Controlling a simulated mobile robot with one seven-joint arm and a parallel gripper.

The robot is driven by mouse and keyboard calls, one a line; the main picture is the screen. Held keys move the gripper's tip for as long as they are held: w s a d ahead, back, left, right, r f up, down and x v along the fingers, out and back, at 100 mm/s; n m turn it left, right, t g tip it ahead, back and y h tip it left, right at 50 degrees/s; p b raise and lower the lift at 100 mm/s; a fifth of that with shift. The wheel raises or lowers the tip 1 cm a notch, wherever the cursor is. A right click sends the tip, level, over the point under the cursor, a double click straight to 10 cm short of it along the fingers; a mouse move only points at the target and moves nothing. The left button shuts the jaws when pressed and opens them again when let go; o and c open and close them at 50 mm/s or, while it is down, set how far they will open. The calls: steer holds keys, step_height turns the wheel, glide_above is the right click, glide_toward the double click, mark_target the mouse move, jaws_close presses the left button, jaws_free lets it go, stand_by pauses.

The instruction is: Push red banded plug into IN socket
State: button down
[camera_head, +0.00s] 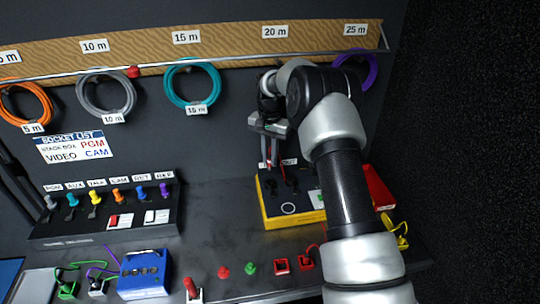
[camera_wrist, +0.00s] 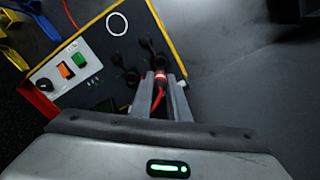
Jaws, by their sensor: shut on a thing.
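My gripper (camera_wrist: 160,82) is shut on the red banded plug (camera_wrist: 160,77), with its red cable running back between the fingers in the wrist view. In the head view my gripper (camera_head: 269,158) is over the back left of a black box with yellow edges (camera_head: 295,219). The same box (camera_wrist: 92,60) fills the upper left of the wrist view, with dark round sockets or caps on its face near the fingertips. The plug's tip is hidden, so I cannot tell whether it is in a socket. I cannot read the IN label.
The box carries a white panel (camera_wrist: 64,65) with orange and green buttons. A red block (camera_head: 379,188) stands right of the box. A row of coloured plugs (camera_head: 105,195) and a blue box (camera_head: 144,270) are to the left. The middle of the desk is bare.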

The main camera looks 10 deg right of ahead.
mark_target(270, 169)
steer(key=shift+f+b, duration=1.2)
steer(key=shift+f, duration=1.2)
steer(key=shift+f+b, duration=0.8)
steer(key=shift+f, duration=0.55)
steer(key=c, duration=1.6)
jaws_free()
steer(key=shift+r, duration=0.1)
steer(key=shift+r, duration=3.75)
